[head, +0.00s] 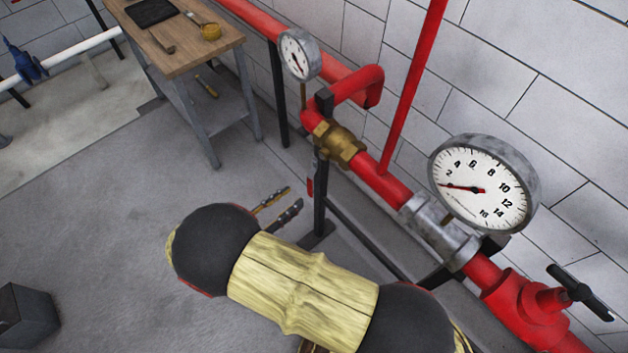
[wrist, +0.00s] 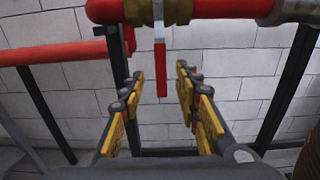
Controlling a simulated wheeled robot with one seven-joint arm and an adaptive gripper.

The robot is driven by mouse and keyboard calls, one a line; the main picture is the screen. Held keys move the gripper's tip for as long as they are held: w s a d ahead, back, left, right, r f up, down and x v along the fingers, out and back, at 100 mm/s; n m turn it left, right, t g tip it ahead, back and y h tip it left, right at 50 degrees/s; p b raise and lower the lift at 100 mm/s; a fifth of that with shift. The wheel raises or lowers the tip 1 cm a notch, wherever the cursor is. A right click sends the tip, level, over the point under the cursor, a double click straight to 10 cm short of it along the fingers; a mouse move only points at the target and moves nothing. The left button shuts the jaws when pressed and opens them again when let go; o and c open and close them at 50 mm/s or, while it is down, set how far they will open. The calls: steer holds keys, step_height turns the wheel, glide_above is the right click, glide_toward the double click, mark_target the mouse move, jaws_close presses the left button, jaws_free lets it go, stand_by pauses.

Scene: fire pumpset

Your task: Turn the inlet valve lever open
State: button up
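A brass valve (head: 337,143) sits in the red pipe in the head view. Its red lever (head: 310,186) hangs down below it, partly hidden. In the wrist view the red lever (wrist: 161,70) points straight down from the brass valve body (wrist: 160,10), across the line of the pipe. My gripper (wrist: 160,78) is open, with its yellow-padded fingers apart and the lever showing between them in the picture. I cannot see either finger touching it. In the head view my gripper (head: 276,205) is to the lower left of the valve, with a visible gap to the lever.
A large gauge (head: 484,187) and a red valve with a black handle (head: 580,291) are on the pipe at right. A smaller gauge (head: 299,54) is farther along. Black supports (head: 320,205) stand under the pipe. A wooden-topped table (head: 185,45) stands behind; the floor at left is mostly clear.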

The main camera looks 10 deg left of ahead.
mark_target(309, 186)
steer(key=b+x, duration=0.1)
steer(key=x, duration=0.6)
steer(key=shift+w+d, duration=0.25)
steer(key=shift+d, duration=0.05)
steer(key=c, duration=0.8)
jaws_close()
